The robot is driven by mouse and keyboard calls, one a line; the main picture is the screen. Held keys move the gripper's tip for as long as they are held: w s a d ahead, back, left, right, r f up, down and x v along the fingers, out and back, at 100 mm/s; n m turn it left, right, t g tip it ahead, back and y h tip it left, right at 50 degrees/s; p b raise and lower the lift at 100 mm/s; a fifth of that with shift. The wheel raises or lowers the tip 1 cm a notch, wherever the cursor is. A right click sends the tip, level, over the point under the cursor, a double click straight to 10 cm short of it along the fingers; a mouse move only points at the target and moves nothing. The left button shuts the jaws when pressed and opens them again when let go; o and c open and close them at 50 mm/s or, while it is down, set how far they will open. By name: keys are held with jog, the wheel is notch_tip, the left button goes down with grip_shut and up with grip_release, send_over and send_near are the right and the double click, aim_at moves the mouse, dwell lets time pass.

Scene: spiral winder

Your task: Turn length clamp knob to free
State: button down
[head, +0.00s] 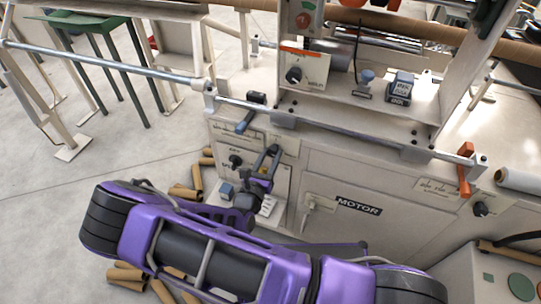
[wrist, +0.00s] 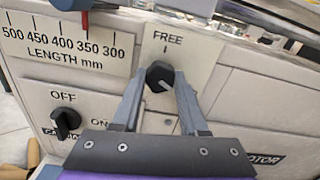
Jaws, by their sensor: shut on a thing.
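The length clamp knob (wrist: 160,74) is a small round black knob on a pale plate (wrist: 188,52) marked FREE, with a short tick below the word. My gripper (wrist: 163,80) is shut on this knob, one grey finger on each side of it. A pale mark shows on the knob's lower right side, but I cannot tell its exact pointing direction. In the head view my gripper (head: 271,154) reaches the machine's front panel, and its fingers hide the knob there.
Left of the knob is a LENGTH mm scale (wrist: 68,42) with a red pointer (wrist: 85,18). Below it is a black OFF/ON knob (wrist: 66,121). In the head view a blue-handled lever (head: 245,122) is just above my gripper. Cardboard tubes (head: 186,193) lie on the floor.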

jog(key=n+p, duration=0.2)
jog(key=n, duration=0.3)
jog(key=shift+r, duration=0.1)
jog(key=n+p, duration=0.1)
jog(key=n, duration=0.5)
jog(key=n+p, duration=0.1)
jog(key=n, duration=0.5)
jog(key=shift+n, duration=0.4)
jog(key=n, duration=0.5)
jog(key=shift+f+n, duration=0.2)
jog(key=shift+n, duration=0.1)
jog(key=shift+c, duration=2.2)
grip_release()
